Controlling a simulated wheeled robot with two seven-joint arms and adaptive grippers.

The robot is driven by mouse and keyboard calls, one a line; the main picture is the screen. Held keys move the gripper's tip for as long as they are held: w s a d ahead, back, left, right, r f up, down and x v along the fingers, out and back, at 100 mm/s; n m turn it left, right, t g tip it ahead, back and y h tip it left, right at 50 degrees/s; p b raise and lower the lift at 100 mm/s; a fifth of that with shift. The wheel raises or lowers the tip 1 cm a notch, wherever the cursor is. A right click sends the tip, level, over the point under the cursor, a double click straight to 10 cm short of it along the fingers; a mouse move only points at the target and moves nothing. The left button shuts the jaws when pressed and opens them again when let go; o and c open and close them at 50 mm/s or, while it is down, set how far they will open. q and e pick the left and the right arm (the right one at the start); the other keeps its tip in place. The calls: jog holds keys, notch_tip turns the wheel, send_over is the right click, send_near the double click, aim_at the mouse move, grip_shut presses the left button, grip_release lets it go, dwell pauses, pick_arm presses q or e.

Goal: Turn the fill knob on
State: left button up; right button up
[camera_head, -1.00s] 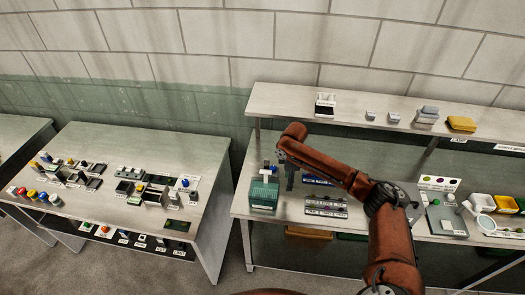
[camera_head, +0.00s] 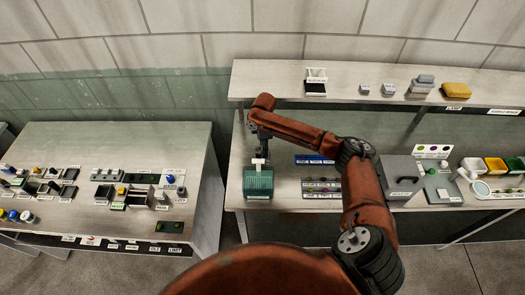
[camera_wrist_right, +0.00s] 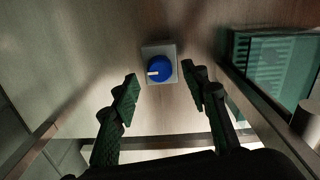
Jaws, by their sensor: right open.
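A blue knob (camera_wrist_right: 160,70) with a white pointer mark sits on a square grey plate in the right wrist view. The pointer aims left in that view. My right gripper (camera_wrist_right: 160,86) is open, with one dark green finger on each side below the knob, apart from it. In the head view my right gripper (camera_head: 260,142) is at the left end of the right bench, just behind the green box (camera_head: 258,184). I cannot make out the knob in the head view. My left gripper is not in view.
The green box also shows close on the right of the wrist view (camera_wrist_right: 272,68). The right bench has button strips (camera_head: 321,187) and a grey unit (camera_head: 403,175). A raised shelf (camera_head: 285,82) runs behind. The left table (camera_head: 140,140) carries many small parts.

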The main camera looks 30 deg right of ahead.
jog(key=shift+f, duration=0.75)
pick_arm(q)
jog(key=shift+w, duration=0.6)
pick_arm(e)
jog(key=shift+f, duration=0.65)
jog(key=shift+c, duration=0.4)
grip_shut()
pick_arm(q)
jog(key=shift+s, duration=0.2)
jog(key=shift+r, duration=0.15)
